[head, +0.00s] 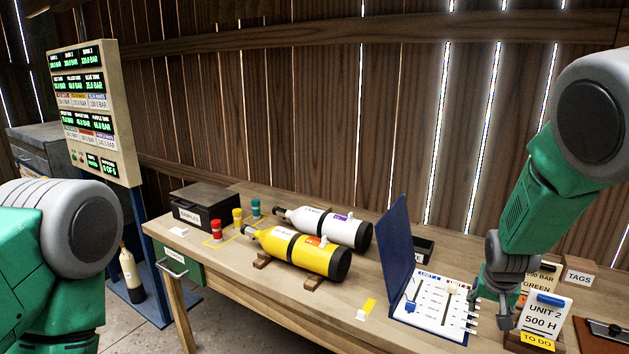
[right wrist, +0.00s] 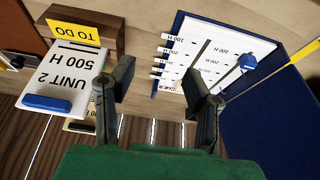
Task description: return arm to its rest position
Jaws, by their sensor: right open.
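My right arm comes in from the right in the head view. Its gripper (head: 491,303) points down over the right part of the table, beside the open blue binder with a white chart (head: 440,298). In the right wrist view the two fingers (right wrist: 160,85) are apart, with nothing between them. The chart (right wrist: 222,60) lies just beyond the right finger there, and the "UNIT 2 500 H" card (right wrist: 68,75) is to the left. I cannot tell whether a finger touches either one. Of my left arm only the upper links show at the left edge; its gripper is out of view.
A yellow cylinder (head: 305,255) and a white-grey one (head: 335,230) lie on the wooden table (head: 225,270). A black box (head: 205,204) and small red, yellow and teal parts stand at the left. A gauge panel (head: 95,110) stands behind.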

